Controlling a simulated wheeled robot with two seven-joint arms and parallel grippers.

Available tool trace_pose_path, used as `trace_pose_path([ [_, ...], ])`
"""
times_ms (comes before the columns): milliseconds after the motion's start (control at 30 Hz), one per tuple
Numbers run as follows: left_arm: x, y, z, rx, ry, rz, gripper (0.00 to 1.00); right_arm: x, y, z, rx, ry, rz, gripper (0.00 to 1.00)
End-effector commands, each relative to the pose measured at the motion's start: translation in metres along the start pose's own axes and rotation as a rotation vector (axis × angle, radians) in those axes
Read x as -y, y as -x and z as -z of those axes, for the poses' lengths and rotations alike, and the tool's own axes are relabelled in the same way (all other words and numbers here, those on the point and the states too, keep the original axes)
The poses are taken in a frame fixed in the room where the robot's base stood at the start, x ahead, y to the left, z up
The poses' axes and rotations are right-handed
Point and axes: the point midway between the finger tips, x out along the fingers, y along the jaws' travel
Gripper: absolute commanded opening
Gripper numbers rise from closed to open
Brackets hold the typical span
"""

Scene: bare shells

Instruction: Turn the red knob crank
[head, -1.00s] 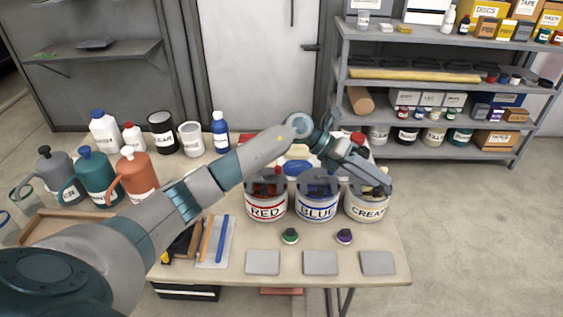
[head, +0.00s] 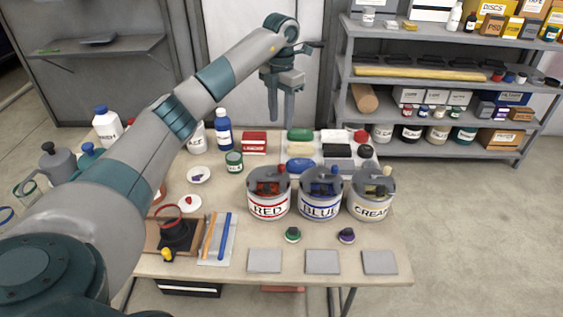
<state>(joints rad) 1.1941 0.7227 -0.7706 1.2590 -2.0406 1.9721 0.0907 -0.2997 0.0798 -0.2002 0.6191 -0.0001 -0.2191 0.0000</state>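The tin labelled RED (head: 269,207) stands at the middle of the table, with a red part and a dark handle showing at its open top. I cannot tell whether this is the red knob crank. A dark device (head: 176,235) with a red ring and a yellow knob sits on a brown board at the left, partly beside my arm. My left gripper (head: 280,118) is raised behind the tins, over the back of the table. Its two fingers point down, apart, with nothing between them. My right gripper is not in view.
The BLUE tin (head: 320,208) and the CREAM tin (head: 371,208) stand right of the RED tin. Coloured blocks lie on a white sheet (head: 282,153) behind. Three grey pads (head: 322,262) line the front edge. A loaded shelf (head: 430,88) stands behind right. My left arm hides much of the table's left.

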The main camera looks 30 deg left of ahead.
Motion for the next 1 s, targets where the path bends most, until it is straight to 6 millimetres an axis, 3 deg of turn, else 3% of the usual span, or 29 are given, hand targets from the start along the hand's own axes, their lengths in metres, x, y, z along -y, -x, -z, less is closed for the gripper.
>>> trace_pose_path([
  [367, 0.001, -0.019, 0.0, -0.002, -0.001, 0.004, 0.38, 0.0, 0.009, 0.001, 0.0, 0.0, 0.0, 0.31],
  [1000, 0.002, -0.127, 0.0, -0.002, 0.0, 0.004, 0.38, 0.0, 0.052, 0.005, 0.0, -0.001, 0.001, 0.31],
])
